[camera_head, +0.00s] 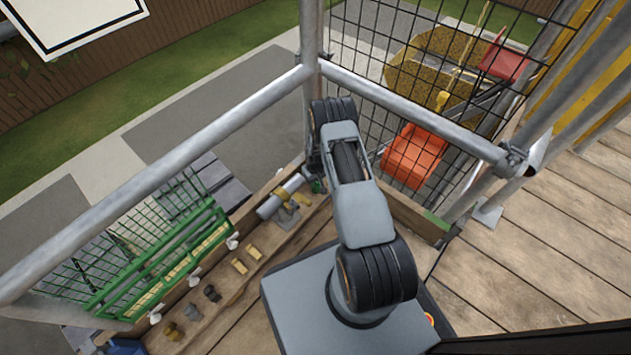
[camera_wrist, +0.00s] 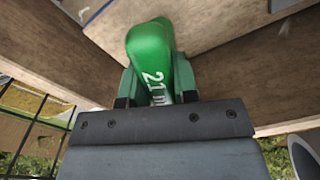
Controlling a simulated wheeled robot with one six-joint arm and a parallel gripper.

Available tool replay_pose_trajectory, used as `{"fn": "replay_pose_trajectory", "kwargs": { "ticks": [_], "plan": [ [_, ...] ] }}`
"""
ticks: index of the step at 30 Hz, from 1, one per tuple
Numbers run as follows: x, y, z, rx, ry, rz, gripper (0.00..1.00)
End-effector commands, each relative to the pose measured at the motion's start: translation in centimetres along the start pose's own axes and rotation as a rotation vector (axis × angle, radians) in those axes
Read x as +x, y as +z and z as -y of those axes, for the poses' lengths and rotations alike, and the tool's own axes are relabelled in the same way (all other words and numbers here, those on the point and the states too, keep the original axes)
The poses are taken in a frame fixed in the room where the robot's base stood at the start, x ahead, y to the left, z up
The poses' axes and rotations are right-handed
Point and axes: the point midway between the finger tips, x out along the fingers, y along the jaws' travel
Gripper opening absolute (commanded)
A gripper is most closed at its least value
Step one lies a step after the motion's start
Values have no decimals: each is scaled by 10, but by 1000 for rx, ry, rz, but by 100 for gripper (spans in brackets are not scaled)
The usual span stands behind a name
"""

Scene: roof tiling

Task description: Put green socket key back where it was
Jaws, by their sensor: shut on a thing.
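The green socket key (camera_wrist: 150,50) with white "21m" lettering fills the top middle of the wrist view. My gripper (camera_wrist: 156,96) is shut on it, with a finger on either side of its body. The far end of the key and whatever lies under it are hidden. In the head view my arm covers most of the gripper. Only a small green patch (camera_head: 317,187) shows beside the arm, near the far end of the wooden plank (camera_head: 225,290); I cannot tell whether it is the key.
Brass-coloured pieces (camera_head: 240,266) and dark pieces (camera_head: 212,293) stand along the plank. A grey block (camera_head: 285,214) lies near its far end. A green mesh rack (camera_head: 160,260) runs along its left. Metal rails (camera_head: 170,180) and wire mesh (camera_head: 440,60) bound the platform. The decking (camera_head: 540,250) at right is clear.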

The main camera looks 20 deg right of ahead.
Motion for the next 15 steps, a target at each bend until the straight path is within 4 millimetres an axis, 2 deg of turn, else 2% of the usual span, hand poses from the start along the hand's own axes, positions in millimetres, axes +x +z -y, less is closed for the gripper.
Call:
{"fn": "replay_pose_trajectory", "kwargs": {
  "ticks": [6, 7, 15],
  "plan": [
    [4, 0, 0, 0, 0, 0, 0],
    [4, 0, 0, 0, 0, 0, 28],
    [3, 1, 0, 0, 0, 1, 53]
  ]
}}
